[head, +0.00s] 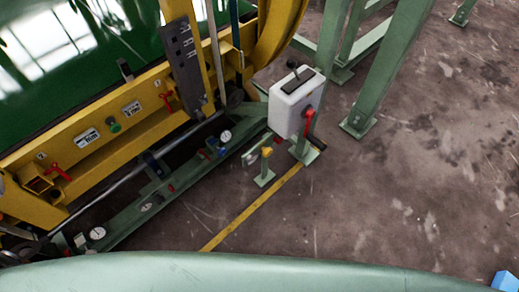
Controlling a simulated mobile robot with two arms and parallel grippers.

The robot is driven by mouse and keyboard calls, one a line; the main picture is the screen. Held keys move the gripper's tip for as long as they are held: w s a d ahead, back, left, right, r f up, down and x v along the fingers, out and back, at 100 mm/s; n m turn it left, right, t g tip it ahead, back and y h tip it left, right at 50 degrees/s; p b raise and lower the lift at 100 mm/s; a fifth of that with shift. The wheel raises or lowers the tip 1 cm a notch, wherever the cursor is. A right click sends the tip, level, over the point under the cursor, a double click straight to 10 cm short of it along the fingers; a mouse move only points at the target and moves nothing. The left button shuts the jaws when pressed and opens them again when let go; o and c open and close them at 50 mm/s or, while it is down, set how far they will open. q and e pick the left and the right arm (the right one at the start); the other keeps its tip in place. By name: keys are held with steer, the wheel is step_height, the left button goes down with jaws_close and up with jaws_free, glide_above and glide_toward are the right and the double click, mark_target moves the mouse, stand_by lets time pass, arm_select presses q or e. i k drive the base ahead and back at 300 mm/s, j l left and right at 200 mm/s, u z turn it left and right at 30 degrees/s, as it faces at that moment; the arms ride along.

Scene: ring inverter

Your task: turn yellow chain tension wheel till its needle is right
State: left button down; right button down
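A small yellow part (267,151) sits on top of a short green post near the middle of the head view. It may be the yellow chain tension wheel, but it is too small to be sure. A round white gauge (226,136) is on the green rail to its left. Another white gauge (97,233) is at the lower left, with a smaller dial (146,207) between them. Their needles are too small to read. Neither of my grippers is in view.
A yellow machine frame (75,150) with a red lever (60,172) fills the left. A white box (296,101) with a red handle (308,121) stands on a post. A yellow floor line (238,218) runs beside it. Open floor (400,215) lies right. A blue object (505,281) shows at the corner.

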mark_target(267, 151)
steer(key=l+u, duration=0.1)
steer(key=u, duration=0.55)
steer(key=i+l+u, duration=0.1)
steer(key=l+u, duration=0.35)
steer(key=l, duration=0.35)
steer(key=l+u, duration=0.45)
steer(key=l, duration=0.35)
